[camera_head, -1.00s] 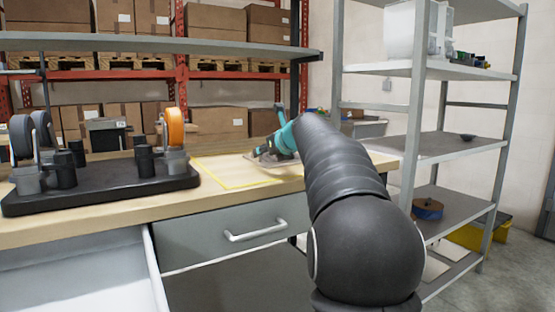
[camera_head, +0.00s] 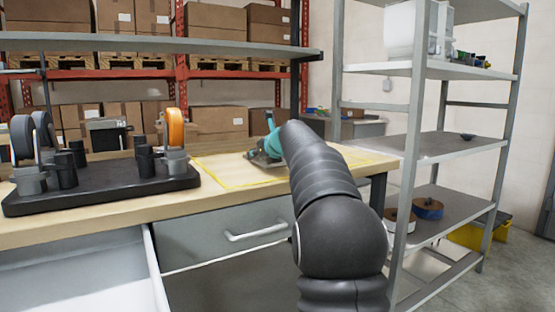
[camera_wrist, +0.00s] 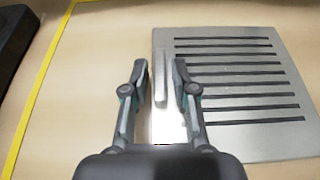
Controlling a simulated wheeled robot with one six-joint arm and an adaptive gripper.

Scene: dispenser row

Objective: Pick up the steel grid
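The steel grid (camera_wrist: 280,100) is a flat grey plate with several dark parallel slots, lying on the wooden tabletop in the wrist view. A narrow raised grey bar (camera_wrist: 161,78) runs along its left part. My gripper (camera_wrist: 161,66) is open, with one finger on each side of this bar and a gap to both. The right finger is over the plate; the left finger is just past its left edge. In the head view my gripper (camera_head: 263,153) is low over the workbench, and the grid is mostly hidden behind it.
Yellow tape (camera_head: 234,187) marks an area on the workbench (camera_head: 110,216). A black base (camera_head: 105,190) with dark cups and an orange wheel (camera_head: 175,128) stands to the left. A grey shelf rack (camera_head: 440,147) stands to the right.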

